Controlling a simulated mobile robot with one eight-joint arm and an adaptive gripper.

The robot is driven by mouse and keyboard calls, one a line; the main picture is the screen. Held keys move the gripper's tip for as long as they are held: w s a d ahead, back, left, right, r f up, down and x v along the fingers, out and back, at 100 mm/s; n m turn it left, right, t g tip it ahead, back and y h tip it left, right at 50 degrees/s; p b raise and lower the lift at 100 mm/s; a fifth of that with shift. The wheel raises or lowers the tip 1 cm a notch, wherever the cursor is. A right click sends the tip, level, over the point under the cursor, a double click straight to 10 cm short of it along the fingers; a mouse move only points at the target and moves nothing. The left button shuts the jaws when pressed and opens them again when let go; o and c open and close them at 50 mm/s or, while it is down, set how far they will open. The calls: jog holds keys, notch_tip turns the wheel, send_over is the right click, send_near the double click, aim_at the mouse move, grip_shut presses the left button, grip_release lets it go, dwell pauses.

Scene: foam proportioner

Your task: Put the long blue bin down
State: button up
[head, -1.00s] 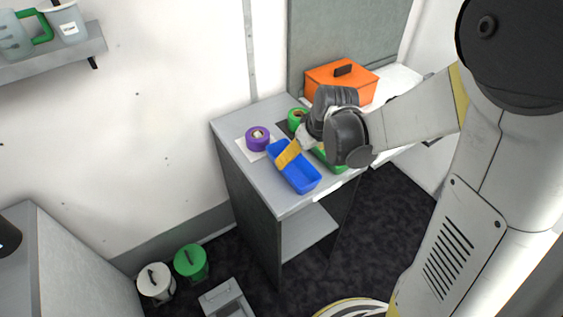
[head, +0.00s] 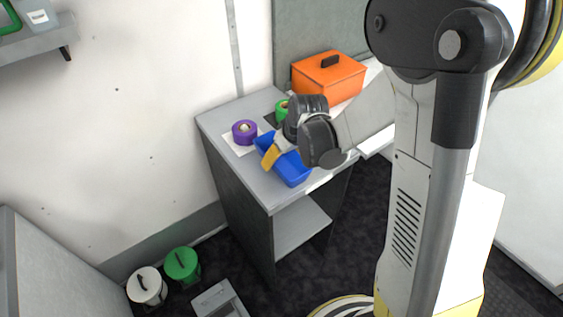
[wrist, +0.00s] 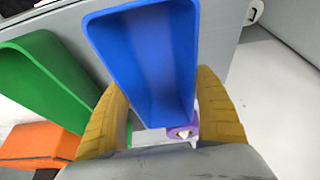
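The long blue bin (head: 290,167) is over the grey cabinet top (head: 222,118), and the head view does not show clearly whether it rests there. My gripper (head: 270,157) is at the bin's left part, with a yellow finger against its near side. In the wrist view the blue bin (wrist: 150,60) lies between the two yellow fingers (wrist: 163,108), one along each long side, with no clear gap. The bin looks empty inside. A green bin (wrist: 50,85) shows to its left in the wrist view; my arm hides it in the head view.
A purple tape roll (head: 244,132) lies on a white sheet left of the blue bin. A green roll (head: 282,107) and an orange box (head: 328,78) are behind it. The cabinet's front edge is close to the bin. White and green buckets (head: 182,266) stand on the floor.

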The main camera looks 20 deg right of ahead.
jog(key=c, duration=0.8)
jog(key=shift+r, duration=0.15)
